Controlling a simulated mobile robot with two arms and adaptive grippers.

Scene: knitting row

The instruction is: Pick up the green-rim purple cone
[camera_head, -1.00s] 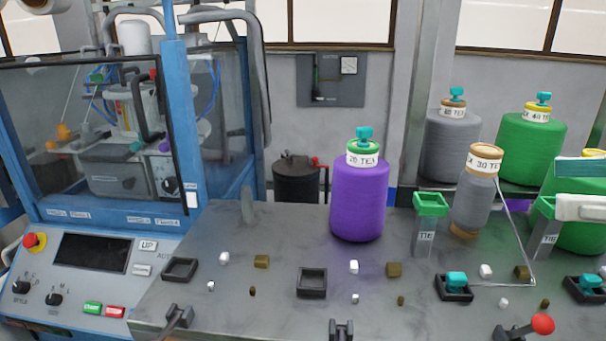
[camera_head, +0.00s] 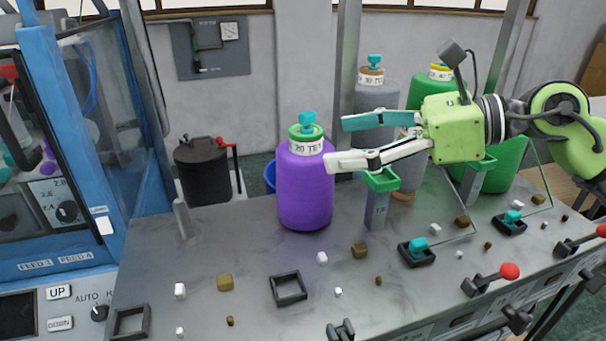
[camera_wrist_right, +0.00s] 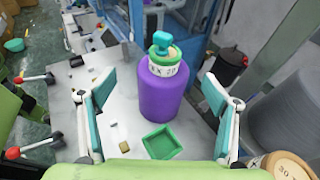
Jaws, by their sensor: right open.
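The purple cone (camera_head: 305,190) stands upright on the grey metal table, with a green rim, a white "20 TEX" label and a teal knob on top. My right gripper (camera_head: 334,142) comes in from the right, open, with its fingers pointing left at the cone's upper part. The lower finger's tip overlaps the cone's right edge in the head view; I cannot tell if it touches. In the right wrist view the purple cone (camera_wrist_right: 160,98) stands ahead between the two spread fingers, with nothing held. My left gripper is out of view.
A green-topped post (camera_head: 379,195) stands just right of the cone, below my right gripper. Grey cones (camera_head: 370,115) and green cones stand behind. The table (camera_head: 230,250) holds small cubes, black square frames and red-knobbed levers. A black canister (camera_head: 203,172) stands behind the table.

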